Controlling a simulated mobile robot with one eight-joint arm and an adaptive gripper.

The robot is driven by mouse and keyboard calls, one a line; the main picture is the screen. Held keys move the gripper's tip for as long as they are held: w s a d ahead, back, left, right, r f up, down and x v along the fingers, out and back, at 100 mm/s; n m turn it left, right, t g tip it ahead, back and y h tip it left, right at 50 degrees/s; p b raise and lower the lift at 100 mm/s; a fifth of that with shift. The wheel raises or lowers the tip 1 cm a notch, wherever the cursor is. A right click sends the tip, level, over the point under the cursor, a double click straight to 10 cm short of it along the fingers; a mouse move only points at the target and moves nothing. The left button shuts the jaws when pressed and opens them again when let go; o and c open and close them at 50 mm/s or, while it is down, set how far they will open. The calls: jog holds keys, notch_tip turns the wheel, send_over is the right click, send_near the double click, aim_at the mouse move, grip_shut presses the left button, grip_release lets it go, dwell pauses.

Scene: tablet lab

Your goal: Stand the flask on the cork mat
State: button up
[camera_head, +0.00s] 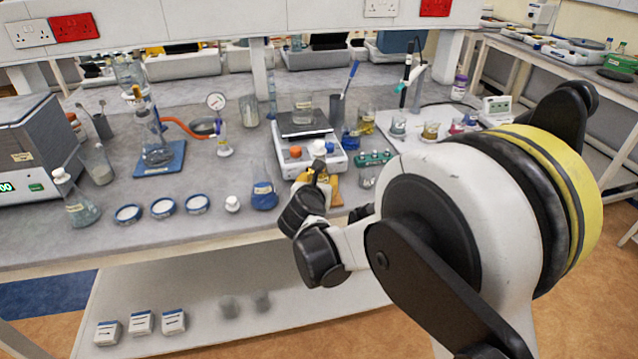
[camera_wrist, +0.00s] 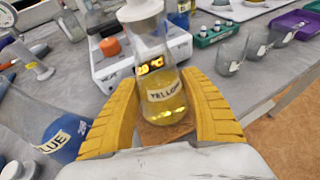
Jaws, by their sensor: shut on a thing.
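The flask (camera_wrist: 166,108) is clear glass with a white stopper, a "YELLOW" label and yellow liquid. It stands roughly upright between the two yellow fingers of my gripper (camera_wrist: 160,88), which are shut on it. In the head view my gripper (camera_head: 327,180) is at the bench's front edge, and mostly only the flask's white stopper (camera_head: 318,148) shows. A brown patch that looks like the cork mat (camera_wrist: 166,134) shows just below the flask in the wrist view, partly covered by flask and fingers. I cannot tell whether the flask touches it.
A blue-labelled flask (camera_head: 264,194) stands just left of my gripper. A balance (camera_head: 308,158) with a beaker is close behind. A green vial rack (camera_head: 373,159) and small beakers are to the right. The bench front edge is very near.

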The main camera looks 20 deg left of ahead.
jog(key=o, duration=1)
jog(key=shift+f, duration=0.15)
jog(key=o, duration=0.4)
jog(key=shift+c, duration=0.2)
